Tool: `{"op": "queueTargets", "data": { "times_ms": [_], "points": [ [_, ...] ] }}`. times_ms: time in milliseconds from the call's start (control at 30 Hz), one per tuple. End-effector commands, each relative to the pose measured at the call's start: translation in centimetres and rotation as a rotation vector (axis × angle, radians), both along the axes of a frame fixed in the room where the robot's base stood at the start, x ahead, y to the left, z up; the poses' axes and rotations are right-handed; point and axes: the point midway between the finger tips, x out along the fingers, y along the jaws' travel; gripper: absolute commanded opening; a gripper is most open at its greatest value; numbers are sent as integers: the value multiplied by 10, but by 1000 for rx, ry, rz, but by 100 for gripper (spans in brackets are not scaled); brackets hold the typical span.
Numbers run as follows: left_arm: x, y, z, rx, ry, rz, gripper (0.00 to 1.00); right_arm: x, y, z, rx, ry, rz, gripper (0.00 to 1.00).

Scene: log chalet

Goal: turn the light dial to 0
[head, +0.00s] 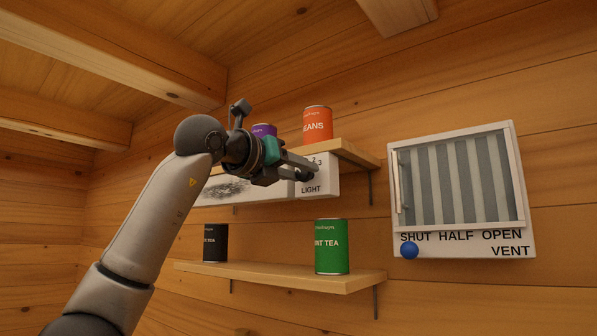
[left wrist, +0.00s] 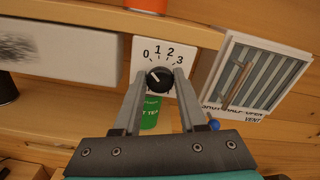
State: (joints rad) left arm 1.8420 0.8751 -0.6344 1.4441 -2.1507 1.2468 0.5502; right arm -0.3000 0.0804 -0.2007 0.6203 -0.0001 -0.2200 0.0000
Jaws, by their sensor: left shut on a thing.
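The light panel (head: 318,185) is a white box marked LIGHT on the wall, under the upper shelf. In the left wrist view its black round dial (left wrist: 160,79) sits below the printed numbers 0, 1, 2 and 3. A pale mark on the dial points up and left, toward the 0 side. My left gripper (head: 308,172) is at the panel, its fingers on either side of the dial and shut on it. Its two fingers also show in the left wrist view (left wrist: 159,88). In the head view the gripper covers the dial and part of the numbers. My right gripper is not in view.
A vent panel (head: 461,236) with a blue knob (head: 409,251) is to the right. The upper shelf (head: 352,153) holds an orange can (head: 317,124) and a purple can (head: 264,130). The lower shelf (head: 280,279) holds a green can (head: 331,247) and a black can (head: 215,243).

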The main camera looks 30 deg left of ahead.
Motion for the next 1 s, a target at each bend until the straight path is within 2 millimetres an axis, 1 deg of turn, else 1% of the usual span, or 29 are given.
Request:
{"op": "queueTargets", "data": {
  "times_ms": [200,233,467,767,867,967,1000],
  "points": [
    [-1,1,3,-4,-8,0,0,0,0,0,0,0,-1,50],
    [-1,1,3,-4,-7,0,44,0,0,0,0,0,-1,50],
    [-1,0,1,-1,-4,0,70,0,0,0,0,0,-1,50],
    [-2,1,1,0,-3,0,71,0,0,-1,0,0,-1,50],
    [-11,2,0,0,-5,0,71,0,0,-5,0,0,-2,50],
    [-28,3,-1,1,-7,2,71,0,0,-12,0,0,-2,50],
    [-37,4,-1,0,-8,1,71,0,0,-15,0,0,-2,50]
  ]
}}
